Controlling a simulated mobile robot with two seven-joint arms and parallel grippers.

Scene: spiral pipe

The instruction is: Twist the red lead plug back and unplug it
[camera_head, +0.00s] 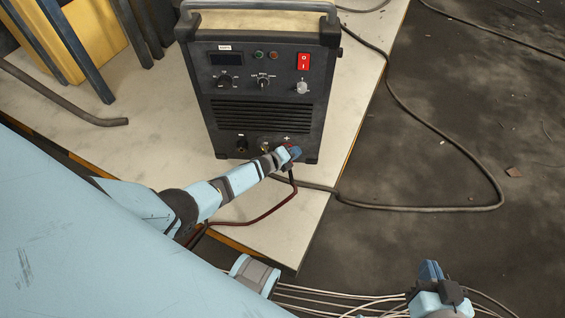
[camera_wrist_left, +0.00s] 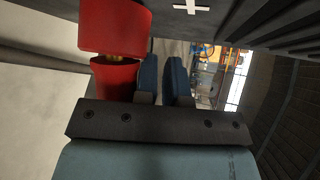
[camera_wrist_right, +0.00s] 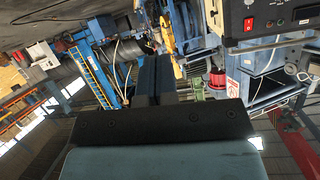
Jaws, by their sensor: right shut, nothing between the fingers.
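The red lead plug (camera_wrist_left: 116,78) is at the upper left of the left wrist view, with a brass-coloured pin between it and the red socket part (camera_wrist_left: 115,25) by the "+" mark. My left gripper (camera_wrist_left: 163,75) is beside the plug, its blue fingers a little apart with nothing seen between them. In the head view my left gripper (camera_head: 293,152) is at the lower right of the welder's front and mostly hides the plug. My right gripper (camera_head: 430,271) is shut and empty at the lower right, away from the welder; its fingers show in the right wrist view (camera_wrist_right: 154,75).
The black welder (camera_head: 263,85) stands on a pale bench top (camera_head: 345,110). A red lead (camera_head: 262,217) hangs below the left gripper across the bench. A dark cable (camera_head: 420,208) loops over the floor at right. Yellow and dark metal parts stand at upper left.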

